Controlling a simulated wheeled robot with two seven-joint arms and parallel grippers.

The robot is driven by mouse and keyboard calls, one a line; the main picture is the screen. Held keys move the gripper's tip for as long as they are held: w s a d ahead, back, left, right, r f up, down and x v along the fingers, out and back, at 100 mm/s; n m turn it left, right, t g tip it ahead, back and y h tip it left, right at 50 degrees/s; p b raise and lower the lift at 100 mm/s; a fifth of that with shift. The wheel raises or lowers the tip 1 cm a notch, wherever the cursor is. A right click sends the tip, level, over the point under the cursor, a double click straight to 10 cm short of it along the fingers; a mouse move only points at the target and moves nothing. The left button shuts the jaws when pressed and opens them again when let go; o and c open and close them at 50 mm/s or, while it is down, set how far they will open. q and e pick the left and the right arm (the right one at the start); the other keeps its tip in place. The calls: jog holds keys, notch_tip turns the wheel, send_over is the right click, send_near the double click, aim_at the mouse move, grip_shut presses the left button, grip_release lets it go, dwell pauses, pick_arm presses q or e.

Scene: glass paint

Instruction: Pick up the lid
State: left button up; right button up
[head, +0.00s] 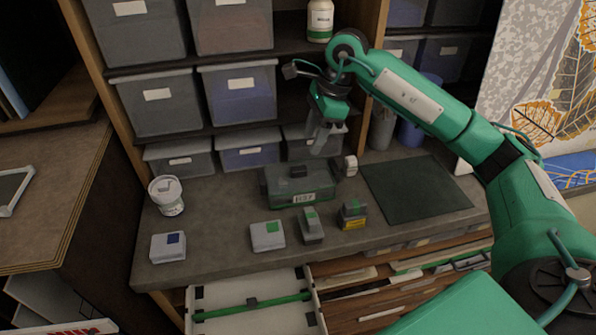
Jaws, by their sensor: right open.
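A see-through green box (325,197) with a white label stands at the back middle of the worktop. Its lid (275,177) appears to lie on top, with a small dark handle (298,171) in the middle. My right gripper (319,146) hangs above and slightly right of the handle, fingers pointing down. It is open and empty, and looks apart from the lid. My left gripper is not in view.
Small boxes with green or blue marks (267,236) stand along the front of the worktop (215,215). A white tub (167,197) is at left. A dark mat (415,188) lies clear at right. Shelves of grey bins (158,103) rise behind; open drawers (250,310) are below.

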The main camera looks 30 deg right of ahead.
aim_at(299, 169)
jog(key=x, duration=0.3)
jog(key=shift+w+p, duration=0.2)
jog(key=shift+p, duration=0.1)
jog(key=shift+w+a+f, duration=0.1)
jog(key=shift+a+f, duration=0.05)
jog(key=shift+f, duration=0.2)
jog(key=shift+p+x, duration=0.85)
jog(key=p+x, duration=0.1)
jog(key=x, duration=0.2)
jog(key=shift+w+f, duration=0.15)
jog(key=shift+f, duration=0.15)
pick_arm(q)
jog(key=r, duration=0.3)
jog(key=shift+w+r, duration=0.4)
pick_arm(e)
grip_shut()
